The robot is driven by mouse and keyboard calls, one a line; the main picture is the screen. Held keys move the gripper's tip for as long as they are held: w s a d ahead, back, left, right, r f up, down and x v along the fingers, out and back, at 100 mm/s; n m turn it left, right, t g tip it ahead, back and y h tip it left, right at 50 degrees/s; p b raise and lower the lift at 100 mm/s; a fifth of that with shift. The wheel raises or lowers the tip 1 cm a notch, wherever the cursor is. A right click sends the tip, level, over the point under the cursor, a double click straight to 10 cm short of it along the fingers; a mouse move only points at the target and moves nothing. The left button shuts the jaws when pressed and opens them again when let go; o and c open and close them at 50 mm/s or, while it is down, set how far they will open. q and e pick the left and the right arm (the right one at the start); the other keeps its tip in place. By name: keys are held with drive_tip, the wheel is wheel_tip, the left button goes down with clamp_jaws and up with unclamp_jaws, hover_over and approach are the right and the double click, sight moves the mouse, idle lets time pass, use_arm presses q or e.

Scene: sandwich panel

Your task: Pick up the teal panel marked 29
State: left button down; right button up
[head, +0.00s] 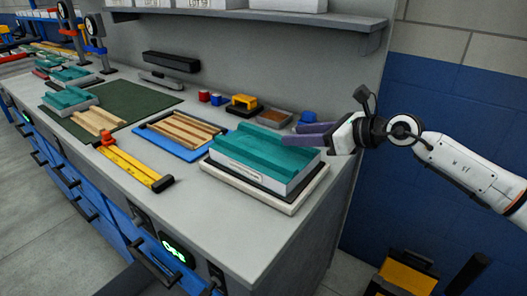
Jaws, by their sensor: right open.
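A large teal panel (262,147) lies on a white block with a small label on its front side, on a pale tray (240,184) at the near right of the bench. The label is too small to read, so I cannot tell its number. More teal panels (70,97) lie farther back on the left. My right gripper (300,135) has purple fingers and comes in from the right, at the right far corner of the large panel. It is open and holds nothing that I can see. I cannot tell if it touches the panel. My left gripper is not in view.
A blue tray with wooden strips (180,131) and a yellow ruler-like bar (135,169) lie left of the panel. Small red, blue and yellow items (243,103) stand behind it. A shelf (270,20) overhangs the back. The bench front edge is clear.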

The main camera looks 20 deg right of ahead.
sight(274, 136)
drive_tip(key=x, duration=0.5)
drive_tip(key=shift+a+p, duration=0.3)
drive_tip(key=shift+p, duration=0.05)
clamp_jaws()
drive_tip(key=shift+r, duration=0.1)
